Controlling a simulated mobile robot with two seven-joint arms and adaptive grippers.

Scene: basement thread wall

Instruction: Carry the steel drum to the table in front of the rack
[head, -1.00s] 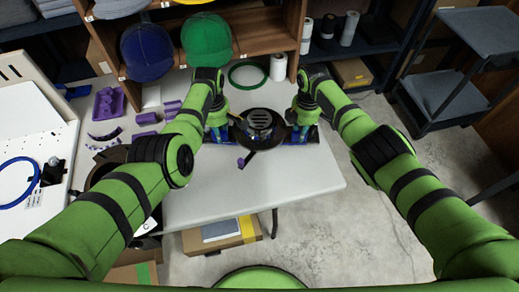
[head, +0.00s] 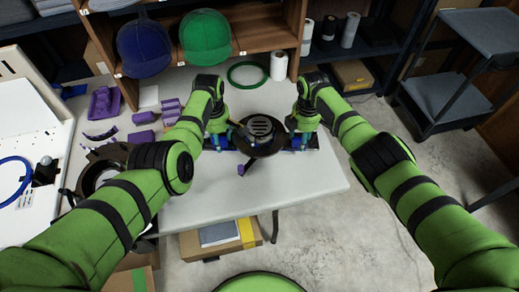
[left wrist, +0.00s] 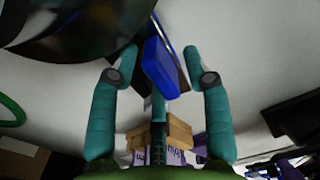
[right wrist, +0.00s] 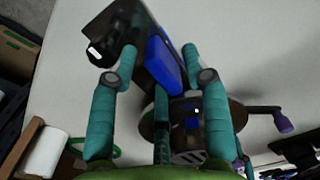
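The steel drum appears to be the dark round unit (head: 262,130) with a slotted metal centre, on the white table (head: 310,178) in front of the wooden rack (head: 265,40). A crank with a purple knob (head: 241,170) sticks out at its front. Blue grip blocks stand at both sides. My left gripper (head: 219,128) is at the left block; in the left wrist view the block (left wrist: 163,68) is between spread fingers, with a gap. My right gripper (head: 302,126) is at the right block; in the right wrist view the block (right wrist: 162,62) lies between spread fingers; contact is unclear.
Behind the drum are a green ring (head: 248,74) and a white roll (head: 278,66). Purple parts (head: 104,102) and a dark ring-shaped thing (head: 96,174) are at left. A grey cart (head: 455,85) stands at right. Cardboard boxes (head: 225,238) are under the table.

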